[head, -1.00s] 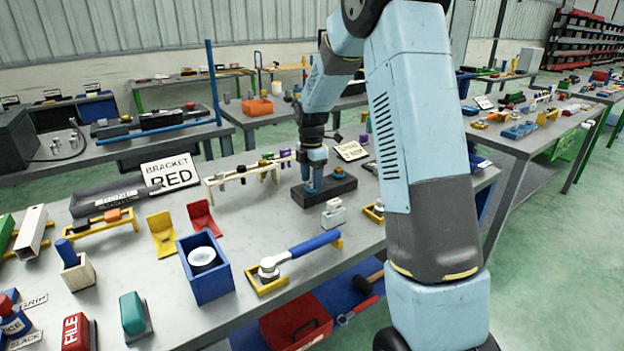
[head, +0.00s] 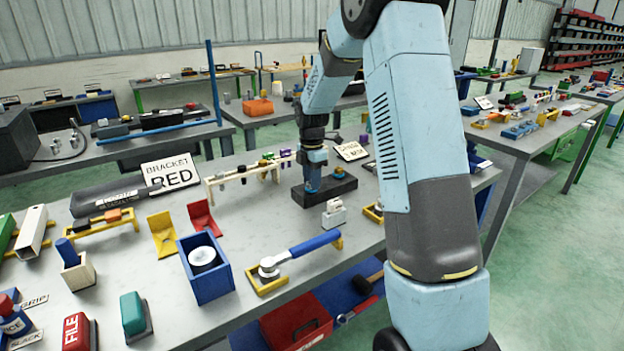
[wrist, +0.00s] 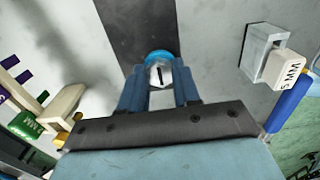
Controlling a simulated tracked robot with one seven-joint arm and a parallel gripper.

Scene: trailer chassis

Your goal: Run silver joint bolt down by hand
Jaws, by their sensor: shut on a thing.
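The silver joint bolt (wrist: 160,76) shows in the wrist view as a round, pale head with a dark line across its top. A blue ring (wrist: 158,55) shows around its far side. It stands at the dark block (wrist: 132,22), which also lies on the bench in the head view (head: 343,188). My gripper (wrist: 161,84) points down at the block, with its blue fingers shut on either side of the bolt head. In the head view my gripper (head: 312,186) hides the bolt. How deep the bolt sits cannot be seen.
A pale wooden rack (head: 222,180) with coloured pieces stands left of the block. A small grey-and-white item (head: 333,214) stands close in front. A blue-handled wrench (head: 300,250) and a blue box (head: 205,272) are nearer the front edge. A sign (head: 351,151) stands behind.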

